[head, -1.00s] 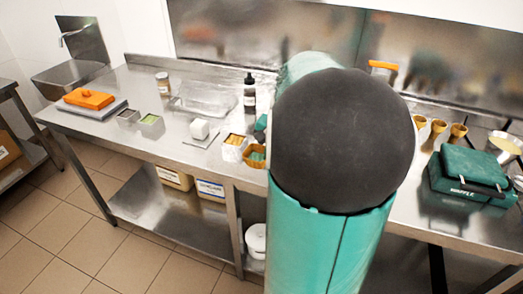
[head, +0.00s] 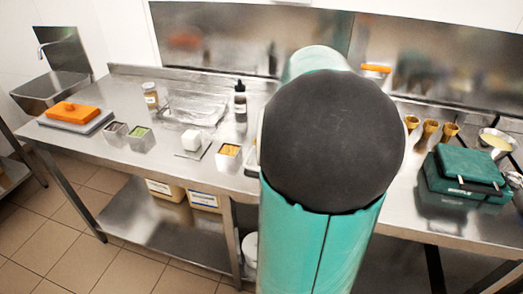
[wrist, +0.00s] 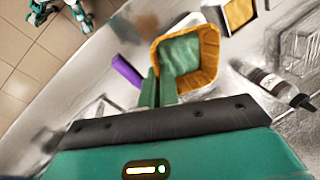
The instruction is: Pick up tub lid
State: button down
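An amber square piece (wrist: 187,57) with a raised rim and a green middle shows in the wrist view. I take it for the tub lid, though its shape leaves some doubt. My gripper (wrist: 158,72) has its two green fingers close together at the piece's left rim and looks shut on that rim. The exact contact is hard to see. In the head view my arm hides the gripper and this piece.
A waffle box (head: 228,157), white cube (head: 191,140), dark bottle (head: 240,98) and small tins (head: 140,138) stand on the steel table. An orange block (head: 72,112) lies on a grey slab at left. A green case (head: 465,172) and cones (head: 430,130) are at right.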

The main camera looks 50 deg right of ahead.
jog(key=w+d+f, duration=0.1)
jog(key=f, duration=0.1)
jog(key=w+d+f, duration=0.2)
jog(key=w+f, duration=0.1)
jog(key=shift+w+d+f, duration=0.1)
jog(key=shift+d+f, duration=0.25)
jog(key=shift+d, duration=0.05)
jog(key=shift+w+d+f, duration=0.1)
jog(key=shift+w+f, duration=0.2)
jog(key=shift+w+d+f, duration=0.1)
jog(key=shift+w+f, duration=0.05)
jog(key=shift+f, duration=0.15)
jog(key=shift+s+x, duration=0.15)
jog(key=shift+x, duration=0.5)
jog(key=shift+s+x, duration=0.15)
jog(key=shift+x, duration=0.5)
jog(key=shift+f, duration=0.2)
jog(key=c, duration=2.1)
grip_release()
jog(key=shift+s+f, duration=0.1)
jog(key=shift+o, duration=0.8)
